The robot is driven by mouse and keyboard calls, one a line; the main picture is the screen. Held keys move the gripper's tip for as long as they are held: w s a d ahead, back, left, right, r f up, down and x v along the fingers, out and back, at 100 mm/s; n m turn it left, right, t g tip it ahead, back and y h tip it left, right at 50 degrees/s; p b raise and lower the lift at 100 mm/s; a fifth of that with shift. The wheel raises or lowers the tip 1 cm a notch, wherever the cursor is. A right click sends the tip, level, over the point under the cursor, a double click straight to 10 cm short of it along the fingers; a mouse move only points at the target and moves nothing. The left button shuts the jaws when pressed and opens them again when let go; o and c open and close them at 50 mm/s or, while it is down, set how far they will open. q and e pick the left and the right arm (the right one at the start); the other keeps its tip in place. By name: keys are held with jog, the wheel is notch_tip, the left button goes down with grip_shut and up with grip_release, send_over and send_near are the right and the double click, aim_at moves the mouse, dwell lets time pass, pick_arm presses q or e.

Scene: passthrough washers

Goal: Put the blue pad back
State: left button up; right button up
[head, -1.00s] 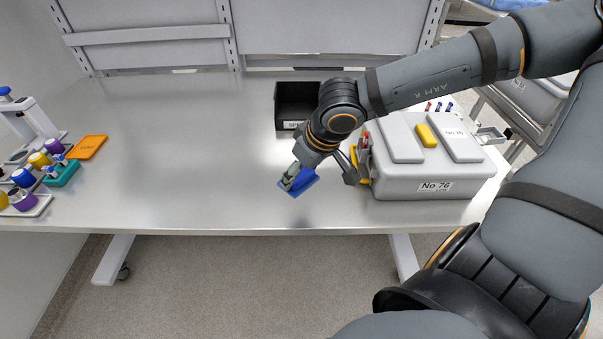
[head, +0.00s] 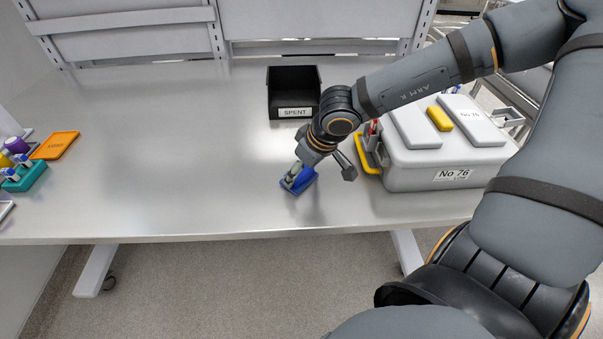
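The blue pad (head: 307,182) is at the middle front of the steel table, under the end of my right arm. My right gripper (head: 292,178) points down at it, with its fingertips at the pad's left part and overlapping it in the picture. The fingers are small and partly hidden, so I cannot tell whether they are shut on the pad or whether the pad is clear of the table. My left gripper is not in view.
A black bin labelled SPENT (head: 293,113) stands behind the gripper. An orange pad (head: 55,145) and a teal rack (head: 24,177) are at left. The left-middle tabletop is clear.

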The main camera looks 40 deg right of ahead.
jog(key=shift+d+f, duration=0.2)
jog(key=o, duration=0.9)
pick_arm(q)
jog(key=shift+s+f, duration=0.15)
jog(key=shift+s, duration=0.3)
pick_arm(e)
jog(key=o, duration=0.3)
